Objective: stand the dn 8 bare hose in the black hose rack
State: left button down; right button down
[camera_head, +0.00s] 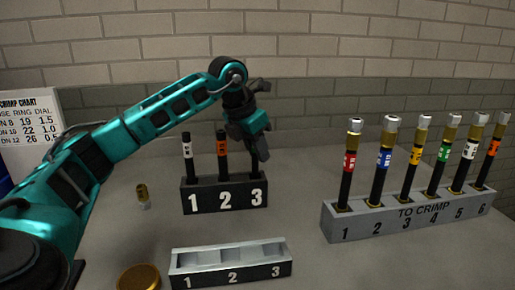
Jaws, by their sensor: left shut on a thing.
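The black hose rack (225,198) stands in the middle of the table, with slots numbered 1, 2 and 3. A black hose with a white label (188,155) stands upright at slot 1. A black hose with an orange label (222,155) stands upright at slot 2. My left gripper (257,152) is above slot 3, pointing down, and shut on a dark hose (253,168). That hose is mostly hidden by the gripper. Its label is hidden, and I cannot tell how deep it sits in slot 3. My right gripper is not in view.
A grey "TO CRIMP" rack (410,214) holds several hoses with metal ends at the right. An empty grey tray (232,265) numbered 1 to 3 lies in front. A brass fitting (142,194) and a round brass piece (139,278) are at the left. A crimp chart (30,125) stands behind.

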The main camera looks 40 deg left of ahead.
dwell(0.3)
pick_arm(q)
jog(key=c, duration=0.9)
grip_release()
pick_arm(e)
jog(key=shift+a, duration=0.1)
pick_arm(q)
jog(key=p+v, duration=0.2)
jog(key=v, duration=1.1)
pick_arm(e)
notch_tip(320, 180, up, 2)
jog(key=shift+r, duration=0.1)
pick_arm(q)
jog(key=shift+d+f, duration=0.1)
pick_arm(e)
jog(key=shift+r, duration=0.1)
